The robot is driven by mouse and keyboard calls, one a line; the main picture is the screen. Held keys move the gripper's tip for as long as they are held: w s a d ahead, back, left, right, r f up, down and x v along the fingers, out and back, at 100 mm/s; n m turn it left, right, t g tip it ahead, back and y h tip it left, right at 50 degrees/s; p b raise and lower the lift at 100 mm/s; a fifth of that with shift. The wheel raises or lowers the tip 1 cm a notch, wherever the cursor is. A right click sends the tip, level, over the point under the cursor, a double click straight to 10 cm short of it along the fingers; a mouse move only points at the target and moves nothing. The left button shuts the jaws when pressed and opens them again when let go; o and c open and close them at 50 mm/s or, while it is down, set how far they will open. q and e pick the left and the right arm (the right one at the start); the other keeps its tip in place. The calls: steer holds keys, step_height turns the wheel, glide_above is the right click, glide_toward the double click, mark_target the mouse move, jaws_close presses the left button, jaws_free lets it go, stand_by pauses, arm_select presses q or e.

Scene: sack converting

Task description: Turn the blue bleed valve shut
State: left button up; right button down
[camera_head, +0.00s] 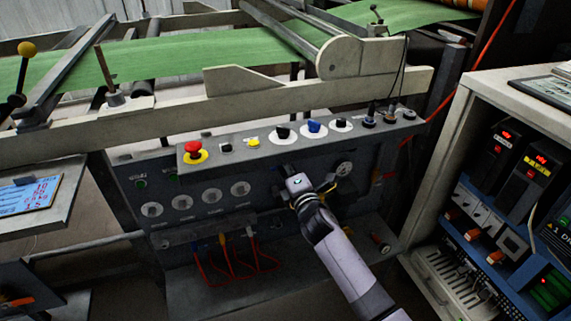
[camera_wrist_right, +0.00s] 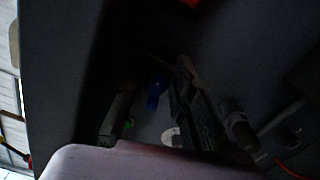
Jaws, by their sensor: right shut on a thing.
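My right gripper (camera_head: 287,176) reaches up to the front of the grey control panel, below its upper ledge. In the dark right wrist view, a blue handle (camera_wrist_right: 156,88), which looks like the bleed valve, shows between the fingers of my right gripper (camera_wrist_right: 152,98). The gripper is shut on it, though shadow hides the exact contact. In the head view the gripper and arm cover this valve, and its turn angle cannot be read. My left gripper is not in view.
The ledge (camera_head: 222,158) above carries a red emergency button (camera_head: 194,149), a blue knob (camera_head: 315,126) and several other controls. A cabinet (camera_head: 435,165) stands close on the right.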

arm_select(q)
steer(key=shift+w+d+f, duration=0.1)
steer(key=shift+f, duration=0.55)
arm_select(e)
steer(key=shift+a+m, duration=0.1)
steer(key=shift+m, duration=1.2)
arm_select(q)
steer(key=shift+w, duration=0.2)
arm_select(e)
steer(key=c, duration=1.7)
jaws_free()
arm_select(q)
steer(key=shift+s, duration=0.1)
arm_select(e)
steer(key=shift+o, duration=0.2)
steer(key=shift+f, duration=0.1)
steer(key=v, duration=1.2)
